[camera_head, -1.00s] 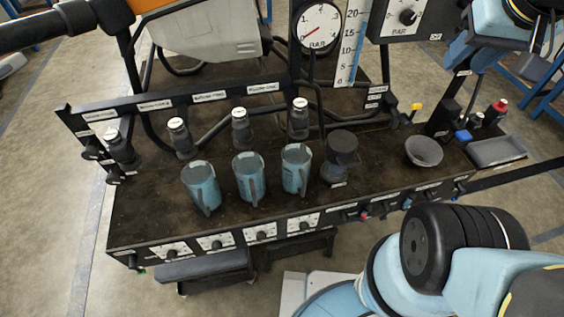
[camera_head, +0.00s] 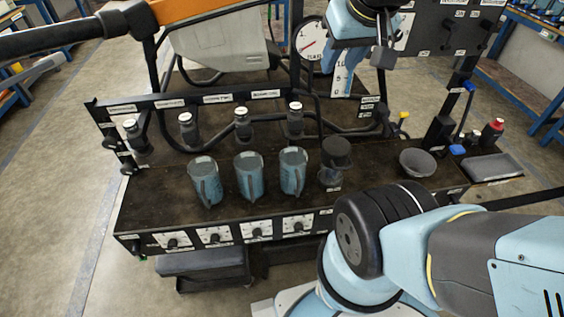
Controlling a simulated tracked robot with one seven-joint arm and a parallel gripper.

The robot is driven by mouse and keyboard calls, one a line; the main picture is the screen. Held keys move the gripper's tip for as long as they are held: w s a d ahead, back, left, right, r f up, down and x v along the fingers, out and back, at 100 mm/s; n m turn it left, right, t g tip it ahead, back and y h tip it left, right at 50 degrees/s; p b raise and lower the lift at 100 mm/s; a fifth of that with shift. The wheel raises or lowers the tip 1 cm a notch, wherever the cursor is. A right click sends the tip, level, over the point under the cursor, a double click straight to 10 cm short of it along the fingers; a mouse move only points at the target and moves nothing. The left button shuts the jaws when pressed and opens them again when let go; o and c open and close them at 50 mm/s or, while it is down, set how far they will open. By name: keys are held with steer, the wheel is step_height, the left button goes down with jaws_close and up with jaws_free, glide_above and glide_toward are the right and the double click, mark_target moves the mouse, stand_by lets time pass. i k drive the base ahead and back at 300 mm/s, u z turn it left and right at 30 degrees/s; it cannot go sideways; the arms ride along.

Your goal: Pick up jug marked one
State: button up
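Three translucent blue jugs stand upright in a row on the dark bench: a left jug (camera_head: 205,182), a middle jug (camera_head: 249,177) and a right jug (camera_head: 293,172). Their handles face the front. I cannot read any number on them, so I cannot tell which is marked one.
A dark lidded cup (camera_head: 336,152) stands right of the jugs, then a grey bowl (camera_head: 417,162) and a tray (camera_head: 487,168). The pressure gauge (camera_head: 311,40) stands at the back. The bench left of the jugs is clear.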

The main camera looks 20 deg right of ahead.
mark_target(294, 160)
steer(key=z, duration=0.2)
steer(key=i, duration=0.15)
steer(key=u, duration=2.65)
steer(key=k, duration=0.85)
steer(key=z, duration=0.45)
